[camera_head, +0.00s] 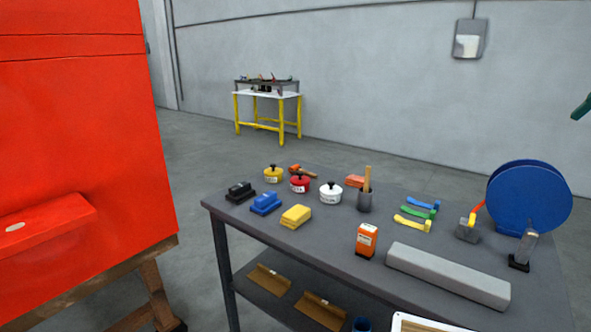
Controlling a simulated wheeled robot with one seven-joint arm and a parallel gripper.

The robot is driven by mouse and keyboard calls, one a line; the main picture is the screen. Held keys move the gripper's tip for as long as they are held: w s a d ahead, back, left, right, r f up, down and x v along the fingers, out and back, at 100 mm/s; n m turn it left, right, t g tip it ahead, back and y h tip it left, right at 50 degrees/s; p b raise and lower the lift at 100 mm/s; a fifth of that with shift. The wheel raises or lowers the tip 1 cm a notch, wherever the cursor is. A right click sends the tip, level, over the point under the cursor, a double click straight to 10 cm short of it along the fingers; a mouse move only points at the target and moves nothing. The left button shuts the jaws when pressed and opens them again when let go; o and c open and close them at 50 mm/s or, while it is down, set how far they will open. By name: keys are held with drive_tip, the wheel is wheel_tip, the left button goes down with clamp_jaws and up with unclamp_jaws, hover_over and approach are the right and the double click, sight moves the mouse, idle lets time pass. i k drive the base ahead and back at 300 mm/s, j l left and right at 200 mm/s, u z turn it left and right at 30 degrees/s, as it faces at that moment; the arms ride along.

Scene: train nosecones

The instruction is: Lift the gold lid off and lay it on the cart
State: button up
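A small gold pot with a gold lid (273,169) and a dark knob stands near the far left edge of the grey cart (330,238). The lid sits on the pot. A red lidded pot (300,183) and a white lidded pot (331,193) stand to its right in a slanting row. I cannot make out my gripper in this view.
Black, blue and yellow blocks (296,215) stand in front of the pots. A cup with a wooden handle (365,199), an orange box (366,241), a grey bar (447,275) and a blue reel (530,198) fill the right. A large red body (80,140) stands left.

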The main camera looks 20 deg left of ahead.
sight(272, 171)
drive_tip(key=k+l+u, duration=0.1)
drive_tip(key=u, duration=0.25)
drive_tip(key=k+l+u, duration=0.15)
drive_tip(key=u, duration=0.2)
drive_tip(key=i+j+u, duration=0.1)
drive_tip(key=u, duration=0.2)
drive_tip(key=i+u, duration=0.25)
drive_tip(key=i+j+z, duration=0.4)
drive_tip(key=j, duration=0.2)
drive_tip(key=i+j+z, duration=0.2)
drive_tip(key=j, duration=0.15)
drive_tip(key=i+j+z, duration=0.2)
drive_tip(key=j, duration=0.2)
drive_tip(key=i+j+z, duration=0.2)
drive_tip(key=j, duration=0.15)
drive_tip(key=k, duration=0.1)
